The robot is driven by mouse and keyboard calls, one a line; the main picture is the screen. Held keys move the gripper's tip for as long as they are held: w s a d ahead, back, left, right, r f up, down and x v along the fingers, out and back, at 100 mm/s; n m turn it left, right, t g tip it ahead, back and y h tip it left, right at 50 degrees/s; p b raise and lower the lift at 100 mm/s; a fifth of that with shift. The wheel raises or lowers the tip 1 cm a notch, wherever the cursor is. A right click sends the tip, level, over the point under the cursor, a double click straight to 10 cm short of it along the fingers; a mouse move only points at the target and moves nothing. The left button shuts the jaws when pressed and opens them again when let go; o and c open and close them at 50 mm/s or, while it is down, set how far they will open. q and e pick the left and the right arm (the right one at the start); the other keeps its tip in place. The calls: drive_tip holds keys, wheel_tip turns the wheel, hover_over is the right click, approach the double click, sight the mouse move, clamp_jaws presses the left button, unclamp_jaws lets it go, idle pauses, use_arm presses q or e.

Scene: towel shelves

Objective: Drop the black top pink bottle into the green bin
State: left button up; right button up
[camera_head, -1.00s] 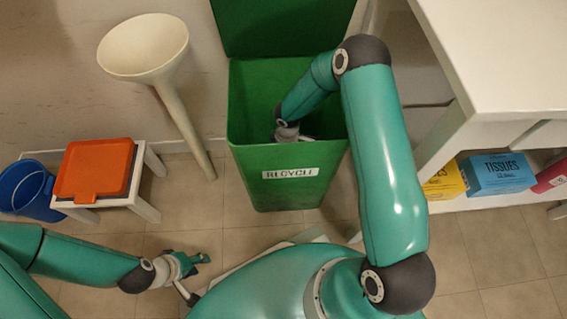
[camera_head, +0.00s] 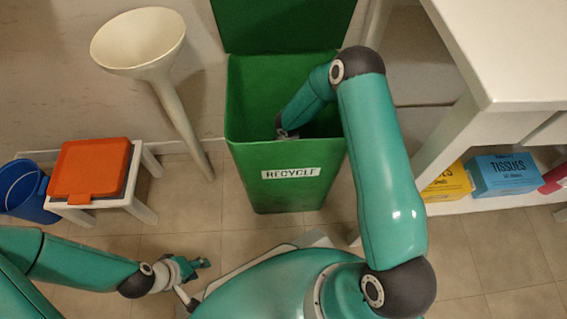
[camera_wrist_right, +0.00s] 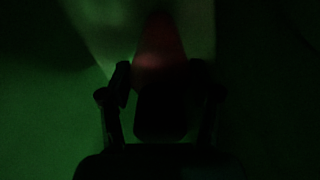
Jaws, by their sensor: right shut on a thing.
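The green bin (camera_head: 290,176) stands open in the head view, with a RECYCLE label on its front and its lid raised at the back. My right arm reaches down into it, and the bin's front wall hides most of the right gripper. In the dark right wrist view my right gripper (camera_wrist_right: 165,110) is shut on the bottle (camera_wrist_right: 160,55). The bottle's black top (camera_wrist_right: 162,110) sits between the fingers, and its dim reddish-pink body points away from the gripper. My left gripper (camera_head: 196,268) hangs low at the left, away from the bin; its finger opening is unclear.
A white funnel-shaped stand (camera_head: 140,45) is left of the bin. An orange box (camera_head: 92,168) sits on a small white stool (camera_head: 140,208) beside a blue bucket (camera_head: 25,190). A white shelf (camera_head: 505,50) with tissue boxes (camera_head: 503,174) stands at the right.

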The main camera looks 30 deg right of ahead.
drive_tip(key=o, duration=1.4)
drive_tip(key=shift+o, duration=0.2)
drive_tip(key=shift+r, duration=0.15)
drive_tip(key=shift+r+p, duration=0.3)
drive_tip(key=shift+p, duration=0.2)
wheel_tip(320, 180, up, 12)
drive_tip(key=p, duration=0.5)
drive_tip(key=shift+f+p, duration=0.25)
drive_tip(key=shift+p, duration=0.05)
drive_tip(key=shift+r, duration=0.45)
